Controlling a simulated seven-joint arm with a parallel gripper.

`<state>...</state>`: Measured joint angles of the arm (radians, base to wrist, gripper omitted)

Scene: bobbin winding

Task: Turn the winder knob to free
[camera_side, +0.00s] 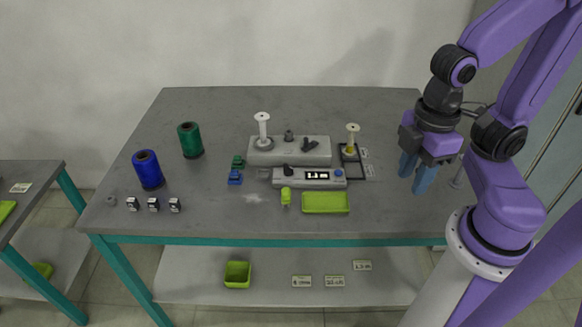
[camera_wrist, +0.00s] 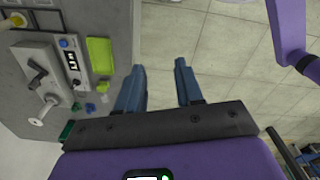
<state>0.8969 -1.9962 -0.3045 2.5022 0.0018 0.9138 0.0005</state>
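The winder (camera_side: 263,156) is a pale grey block near the middle of the table, with a white bobbin (camera_side: 262,128) upright at its left end. A black pointer-shaped knob (camera_side: 311,145) sits on its top right and also shows in the wrist view (camera_wrist: 38,77). In front is a panel (camera_side: 310,184) with a lit display, a small dark knob (camera_side: 288,170) and a blue button (camera_side: 338,173). The knob marks are too small to read. My gripper (camera_side: 412,184) is open and empty, well right of the winder. In the wrist view its blue fingers (camera_wrist: 159,66) stand apart over the floor.
Blue (camera_side: 148,170) and green (camera_side: 190,140) thread spools stand at left. A green tray (camera_side: 325,203) lies in front of the panel. A cream bobbin (camera_side: 352,138) stands right of the winder. Small blue and green clips (camera_side: 235,178) lie left of the panel. The table's right side is mostly clear.

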